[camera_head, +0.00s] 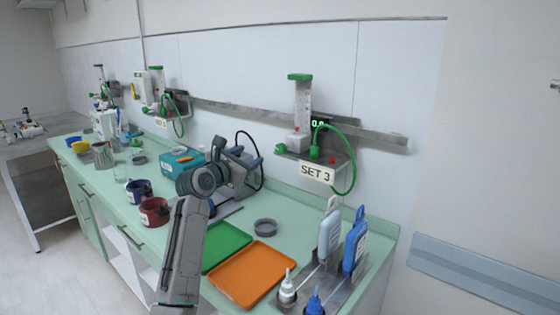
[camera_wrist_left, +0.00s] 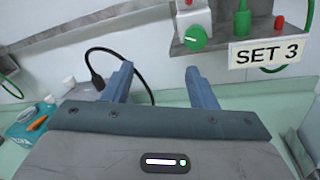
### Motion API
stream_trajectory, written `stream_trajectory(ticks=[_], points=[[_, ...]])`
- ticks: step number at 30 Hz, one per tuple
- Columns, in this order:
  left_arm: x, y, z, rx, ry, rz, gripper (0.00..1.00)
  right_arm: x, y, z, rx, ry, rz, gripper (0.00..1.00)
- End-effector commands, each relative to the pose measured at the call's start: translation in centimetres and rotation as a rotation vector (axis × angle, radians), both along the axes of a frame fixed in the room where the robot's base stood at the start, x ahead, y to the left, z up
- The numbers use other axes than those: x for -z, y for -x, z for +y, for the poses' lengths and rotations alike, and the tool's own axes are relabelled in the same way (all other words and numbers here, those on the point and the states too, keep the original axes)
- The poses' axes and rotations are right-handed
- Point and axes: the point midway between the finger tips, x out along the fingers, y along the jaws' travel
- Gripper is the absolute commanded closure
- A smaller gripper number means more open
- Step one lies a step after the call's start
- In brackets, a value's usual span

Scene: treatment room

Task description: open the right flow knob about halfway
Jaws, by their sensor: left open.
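The rightmost flow station, labelled SET 3 (camera_head: 317,173), hangs on the wall rail with a clear tube, a green top and a small lit display that seems to read near zero. Its green flow knob (camera_head: 281,149) sticks out at the left of its shelf; in the left wrist view the green knob (camera_wrist_left: 195,38) shows above the fingers, nearer the right one. My left gripper (camera_head: 243,153) is open and empty; its fingers (camera_wrist_left: 158,75) are apart below the knob in that view, not touching it. My right gripper is not in view.
The counter below holds a green tray (camera_head: 226,246), an orange tray (camera_head: 252,274), a grey dish (camera_head: 265,227), mugs (camera_head: 154,212) and bottles in a rack (camera_head: 330,235). A green hose (camera_head: 353,160) loops right of the station. A black cable (camera_wrist_left: 99,52) hangs behind the left finger.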

Motion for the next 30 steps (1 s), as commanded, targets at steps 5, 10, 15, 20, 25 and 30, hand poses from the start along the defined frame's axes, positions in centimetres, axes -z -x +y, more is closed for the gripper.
stream_trajectory(ticks=[5, 10, 15, 20, 25, 30], points=[[0.3, 2.2, -2.3, 0.139, 0.236, 0.128, 0.48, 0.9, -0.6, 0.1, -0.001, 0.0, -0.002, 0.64], [0.0, 2.5, -3.2, 0.178, 0.299, 0.169, 0.48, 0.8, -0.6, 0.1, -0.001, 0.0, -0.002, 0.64], [-0.1, 0.7, -4.6, 0.178, 0.299, 0.171, 0.48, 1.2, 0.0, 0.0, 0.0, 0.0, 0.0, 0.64], [-0.1, -1.8, -6.4, 0.177, 0.297, 0.169, 0.48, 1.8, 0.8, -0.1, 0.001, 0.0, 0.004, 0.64], [-0.1, -4.0, -7.9, 0.177, 0.296, 0.169, 0.48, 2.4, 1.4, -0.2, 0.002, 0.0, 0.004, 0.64], [0.0, -5.3, -8.8, 0.176, 0.295, 0.168, 0.48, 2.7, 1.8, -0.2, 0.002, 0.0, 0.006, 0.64]])
